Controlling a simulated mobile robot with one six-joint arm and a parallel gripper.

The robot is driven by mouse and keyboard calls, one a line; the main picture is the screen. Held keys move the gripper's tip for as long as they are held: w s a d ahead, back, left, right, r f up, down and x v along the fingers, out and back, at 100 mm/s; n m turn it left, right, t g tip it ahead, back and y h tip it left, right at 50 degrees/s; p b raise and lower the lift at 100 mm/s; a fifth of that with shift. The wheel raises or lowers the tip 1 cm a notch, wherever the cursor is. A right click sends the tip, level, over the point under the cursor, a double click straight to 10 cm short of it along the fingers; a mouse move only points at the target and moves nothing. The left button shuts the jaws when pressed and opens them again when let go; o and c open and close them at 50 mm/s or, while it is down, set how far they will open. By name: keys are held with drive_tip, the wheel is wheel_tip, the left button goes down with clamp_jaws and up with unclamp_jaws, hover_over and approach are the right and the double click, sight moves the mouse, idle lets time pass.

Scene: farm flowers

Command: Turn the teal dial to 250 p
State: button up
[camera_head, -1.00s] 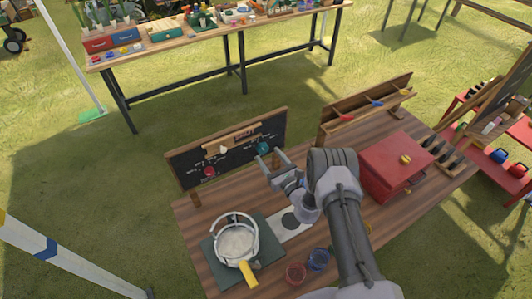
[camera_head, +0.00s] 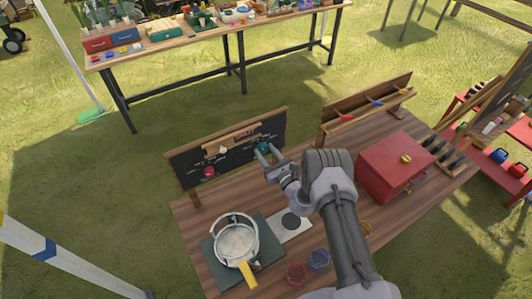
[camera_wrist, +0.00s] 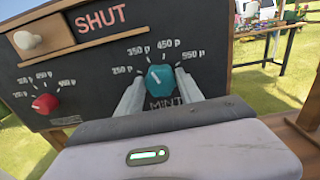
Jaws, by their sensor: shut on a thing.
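The teal dial (camera_wrist: 160,78) is on a black board (camera_wrist: 95,75), above the word MINT, with price marks 250 p, 350 p, 450 p and 550 p around it. Its small white pointer mark faces up and left, toward the 250 p and 350 p side; I cannot tell the exact setting. It also shows at the board's right end in the head view (camera_head: 263,147). My gripper (camera_wrist: 160,85) is shut on the teal dial, one finger on each side. In the head view my gripper (camera_head: 268,152) reaches the board from the front right.
A red dial (camera_wrist: 45,103) sits left on the same board, under a wooden slider with a pale knob (camera_wrist: 27,40) beside the word SHUT. A red box (camera_head: 390,165), a pan (camera_head: 237,240) and small bowls (camera_head: 318,260) stand on the wooden table (camera_head: 200,215).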

drive_tip(key=shift+f, duration=0.1)
drive_tip(key=n+b, duration=0.2)
drive_tip(key=b, duration=0.1)
drive_tip(key=shift+f+n, duration=0.1)
drive_tip(key=shift+n, duration=0.3)
drive_tip(key=n+b, duration=0.3)
drive_tip(key=shift+s+a+n, duration=0.1)
drive_tip(key=shift+n, duration=0.2)
drive_tip(key=shift+n+b, duration=0.6)
drive_tip(key=shift+n, duration=0.1)
drive_tip(key=o, duration=1.3)
drive_tip(key=shift+o, duration=0.2)
